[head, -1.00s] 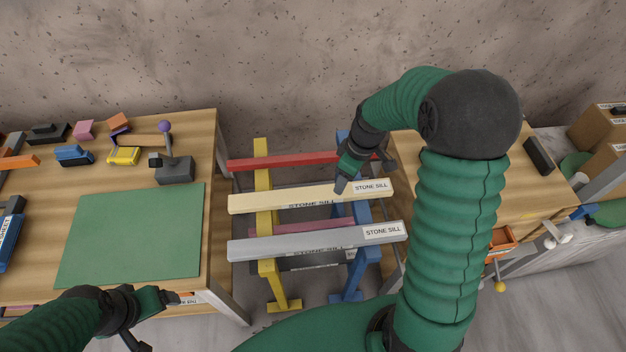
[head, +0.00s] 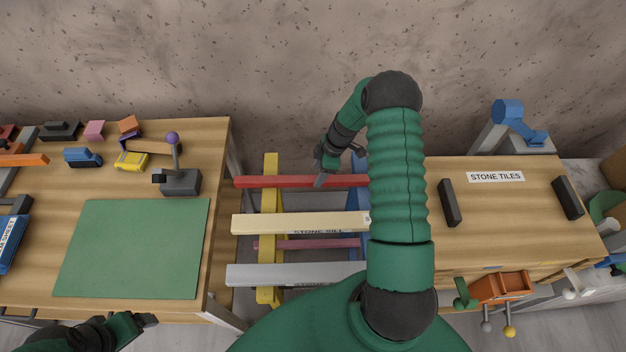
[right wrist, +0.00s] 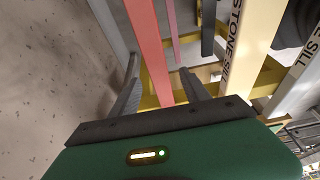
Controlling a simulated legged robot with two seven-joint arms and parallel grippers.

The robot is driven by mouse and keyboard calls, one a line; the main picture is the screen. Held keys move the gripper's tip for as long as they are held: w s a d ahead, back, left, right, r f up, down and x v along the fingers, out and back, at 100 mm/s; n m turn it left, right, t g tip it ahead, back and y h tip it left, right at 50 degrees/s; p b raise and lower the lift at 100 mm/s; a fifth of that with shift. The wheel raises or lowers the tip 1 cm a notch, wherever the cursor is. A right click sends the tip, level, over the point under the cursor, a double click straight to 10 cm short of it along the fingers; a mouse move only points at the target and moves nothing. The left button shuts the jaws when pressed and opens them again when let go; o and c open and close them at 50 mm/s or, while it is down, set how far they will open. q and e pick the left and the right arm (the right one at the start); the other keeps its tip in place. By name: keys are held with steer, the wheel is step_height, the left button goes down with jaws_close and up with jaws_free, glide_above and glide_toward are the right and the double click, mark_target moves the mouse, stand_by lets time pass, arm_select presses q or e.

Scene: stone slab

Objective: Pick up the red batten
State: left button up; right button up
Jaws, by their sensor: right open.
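The red batten (head: 285,182) lies across the back of the yellow and blue trestles, behind the cream stone sill (head: 290,222). My right gripper (head: 318,182) is at the red batten, over its right half. In the right wrist view the red batten (right wrist: 150,50) runs between the two open fingers of the right gripper (right wrist: 158,88), apart from both as far as I can tell. My right arm hides the batten's right end in the head view. My left gripper (head: 148,320) is at the lower left, by the left table's front edge; its jaws are too small to judge.
A grey sill (head: 290,274) lies nearest me on the trestles, and a pink batten (head: 300,244) lies lower down. The left table has a green mat (head: 130,245) and a purple-knobbed lever (head: 173,138). The right table (head: 500,220) has black handles. The wall is close behind.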

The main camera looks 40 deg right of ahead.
mark_target(315, 178)
steer(key=x, duration=0.2)
steer(key=d+x, duration=0.1)
steer(key=x, duration=0.1)
steer(key=shift+a+f+p, duration=0.1)
steer(key=shift+f+p, duration=0.1)
steer(key=shift+p, duration=0.2)
steer(key=shift+w+f, duration=0.1)
steer(key=shift+f, duration=0.05)
steer(key=shift+a+r, duration=0.3)
steer(key=shift+r, duration=0.05)
steer(key=c, duration=1.1)
jaws_close()
steer(key=shift+d, duration=0.15)
